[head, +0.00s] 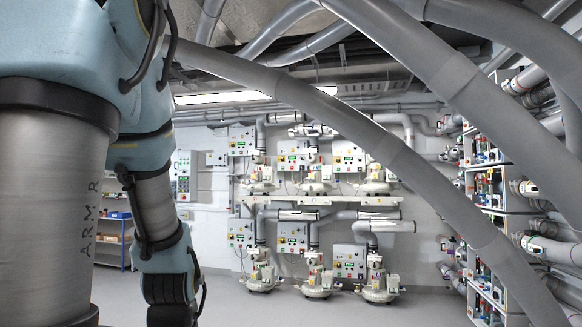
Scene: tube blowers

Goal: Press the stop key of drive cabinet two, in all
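Several grey control cabinets with small coloured keys and lamps hang on the far wall in the head view. The upper row has a left cabinet (241,146), a middle cabinet (293,155) and a right cabinet (349,160). The lower row has a left cabinet (240,233), a middle cabinet (292,237) and a right cabinet (349,261). A narrow panel with green and red keys (183,175) is on the wall farther left. Labels are too small to read, so I cannot tell which is drive cabinet two. My arm hangs down at the left, well short of the cabinets; my gripper is out of view.
White blowers stand on a shelf (320,199) and on the floor (315,283) before the cabinets. Large grey pipes (400,165) cross overhead and down the right. A rack of valves (484,200) lines the right wall. Shelving (112,235) is at left. Grey floor (250,308) is open ahead.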

